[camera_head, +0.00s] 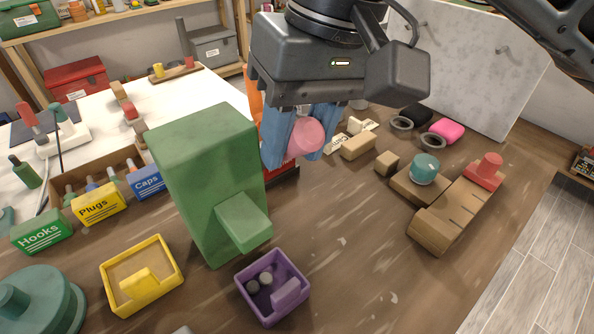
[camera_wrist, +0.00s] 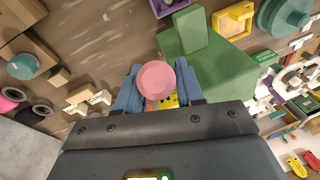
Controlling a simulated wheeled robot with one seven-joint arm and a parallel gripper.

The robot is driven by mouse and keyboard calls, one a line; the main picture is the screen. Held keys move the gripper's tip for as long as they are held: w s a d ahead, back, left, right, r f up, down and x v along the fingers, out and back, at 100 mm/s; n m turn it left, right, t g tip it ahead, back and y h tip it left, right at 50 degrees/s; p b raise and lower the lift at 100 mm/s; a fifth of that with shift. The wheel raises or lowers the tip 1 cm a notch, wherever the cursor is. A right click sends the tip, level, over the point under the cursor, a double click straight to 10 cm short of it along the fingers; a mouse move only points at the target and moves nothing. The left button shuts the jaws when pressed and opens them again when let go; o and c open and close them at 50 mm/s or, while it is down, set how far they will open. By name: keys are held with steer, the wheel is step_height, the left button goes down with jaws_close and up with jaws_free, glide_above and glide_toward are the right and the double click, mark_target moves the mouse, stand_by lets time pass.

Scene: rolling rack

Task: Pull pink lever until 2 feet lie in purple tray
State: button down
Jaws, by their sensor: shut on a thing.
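The pink lever's round knob (camera_head: 306,134) is between the blue fingers of my gripper (camera_head: 297,146), which is shut on it. The knob also shows between the fingers in the wrist view (camera_wrist: 156,79). The rest of the lever is hidden. The green dispenser (camera_head: 200,165) stands left of my gripper, its spout pointing to the front. The purple tray (camera_head: 297,312) sits on the table below the spout. Two small grey feet (camera_head: 259,282) lie in it; part of its inside is hidden by its raised tab. The tray's edge shows in the wrist view (camera_wrist: 172,8).
A yellow tray (camera_head: 113,293) stands left of the purple tray. Hooks, Plugs and Caps boxes (camera_head: 98,204) stand at the left. Wooden blocks with a teal knob (camera_head: 425,168) and a red piece (camera_head: 486,171) are at the right.

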steer(key=shift+d+f+t+b, duration=0.1)
steer(key=shift+f+t+b, duration=0.3)
steer(key=shift+b, duration=0.7)
steer(key=shift+s+d+f+y+b, duration=0.1)
steer(key=shift+s+f+y+b, duration=0.15)
steer(key=shift+b, duration=0.9)
steer(key=t+b, duration=0.1)
steer(key=b, duration=0.3)
steer(key=s+f+t+y+b, duration=0.1)
steer(key=b, duration=0.4)
steer(key=shift+d+f, duration=0.2)
steer(key=shift+d, duration=0.1)
steer(key=shift+y+b, duration=0.25)
steer(key=shift+b, duration=0.05)
steer(key=shift+r, duration=0.1)
steer(key=c, duration=0.8)
jaws_free()
